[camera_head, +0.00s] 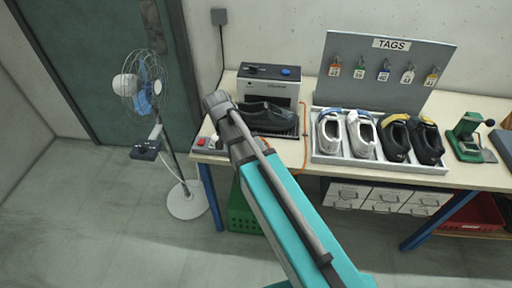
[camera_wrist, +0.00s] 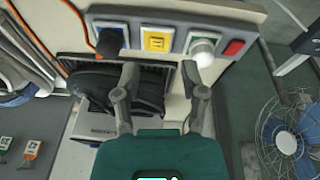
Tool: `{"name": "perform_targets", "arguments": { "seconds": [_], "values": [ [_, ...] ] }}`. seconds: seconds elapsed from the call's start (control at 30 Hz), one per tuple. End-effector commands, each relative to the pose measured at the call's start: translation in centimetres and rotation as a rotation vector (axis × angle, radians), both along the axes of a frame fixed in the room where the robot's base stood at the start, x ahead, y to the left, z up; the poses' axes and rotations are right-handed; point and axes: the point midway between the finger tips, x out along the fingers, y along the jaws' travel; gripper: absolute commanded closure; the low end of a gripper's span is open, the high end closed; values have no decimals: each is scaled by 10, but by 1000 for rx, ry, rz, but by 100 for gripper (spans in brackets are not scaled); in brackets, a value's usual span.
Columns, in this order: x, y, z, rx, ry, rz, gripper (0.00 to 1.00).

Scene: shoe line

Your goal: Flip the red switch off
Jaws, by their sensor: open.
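The red switch (camera_wrist: 234,47) sits at the right end of a row of controls in the wrist view, by the bench edge. The red switch (camera_head: 201,142) also shows as a small red patch at the bench's left front corner in the head view. Whether it is on or off is too small to tell. My gripper (camera_wrist: 160,80) is open and empty, its two fingers apart below the row. The red switch lies beyond and to the right of the right finger, not touched. In the head view my arm hides the fingertips.
Beside the red switch are a white round knob (camera_wrist: 203,50), a yellow switch (camera_wrist: 157,40) and a black lever (camera_wrist: 108,42). A dark shoe (camera_head: 268,116) lies near my arm at a grey machine (camera_head: 268,90). A fan (camera_head: 145,88) stands left of the bench.

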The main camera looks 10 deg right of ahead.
Motion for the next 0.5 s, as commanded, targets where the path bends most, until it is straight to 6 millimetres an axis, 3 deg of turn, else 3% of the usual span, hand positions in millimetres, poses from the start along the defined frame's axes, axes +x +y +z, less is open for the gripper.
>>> {"name": "perform_targets", "arguments": {
  "seconds": [0.5],
  "values": [
    [-51,-56,4,21,91,73,46]
  ]
}}
